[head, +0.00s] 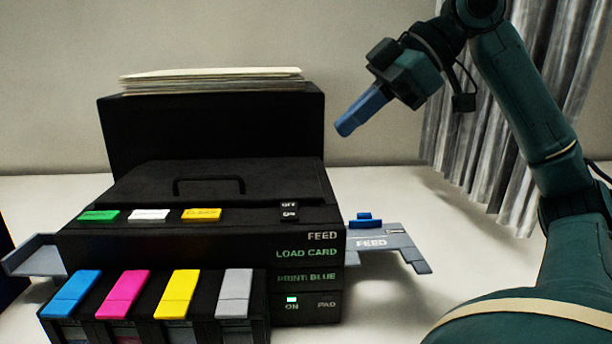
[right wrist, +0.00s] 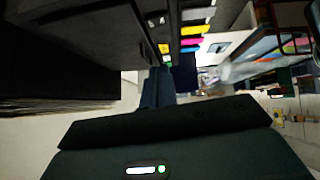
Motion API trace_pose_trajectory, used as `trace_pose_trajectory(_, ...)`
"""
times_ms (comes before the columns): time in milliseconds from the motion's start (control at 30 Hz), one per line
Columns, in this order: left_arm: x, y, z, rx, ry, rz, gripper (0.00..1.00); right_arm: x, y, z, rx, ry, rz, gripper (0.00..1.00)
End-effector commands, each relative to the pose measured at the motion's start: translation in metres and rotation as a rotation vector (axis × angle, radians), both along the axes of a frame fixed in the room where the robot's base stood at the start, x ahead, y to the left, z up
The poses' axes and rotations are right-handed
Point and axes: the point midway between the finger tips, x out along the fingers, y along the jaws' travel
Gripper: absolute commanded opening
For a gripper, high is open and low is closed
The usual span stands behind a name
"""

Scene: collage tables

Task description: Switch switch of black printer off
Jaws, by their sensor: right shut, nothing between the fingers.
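The black printer (head: 200,185) stands on a white table in the head view. Its small black switch (head: 289,211), marked OFF above and ON below, is on the top right near the front edge. A lit indicator (head: 292,300) over the word ON shows on the front panel. My right gripper (head: 346,129) is shut and empty, in the air behind and to the right of the printer, apart from the switch. In the right wrist view the printer (right wrist: 75,45) appears sideways, and the blue fingers (right wrist: 157,87) are in front of it. My left gripper is not in view.
Blue, magenta, yellow and grey cartridges (head: 122,295) line the printer's front. A grey feed tray (head: 385,243) juts out on the right and another tray (head: 35,256) on the left. Paper (head: 210,78) rises at the back. A grey curtain (head: 480,140) hangs behind my right arm.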

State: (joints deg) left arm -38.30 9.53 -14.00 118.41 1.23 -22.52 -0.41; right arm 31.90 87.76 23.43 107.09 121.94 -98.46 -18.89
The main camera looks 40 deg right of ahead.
Motion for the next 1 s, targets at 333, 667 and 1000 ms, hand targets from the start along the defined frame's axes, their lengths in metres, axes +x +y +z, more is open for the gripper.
trace_pose_trajectory(333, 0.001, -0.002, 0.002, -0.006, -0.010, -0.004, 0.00, -0.008, -0.009, 0.000, -0.017, -0.022, -0.003, 0.00)
trace_pose_trajectory(667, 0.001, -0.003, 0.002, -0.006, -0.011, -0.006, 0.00, -0.007, -0.008, 0.000, -0.017, -0.022, -0.003, 0.00)
trace_pose_trajectory(1000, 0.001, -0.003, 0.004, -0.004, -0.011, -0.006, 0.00, 0.018, 0.015, -0.034, -0.017, -0.017, 0.000, 0.00)
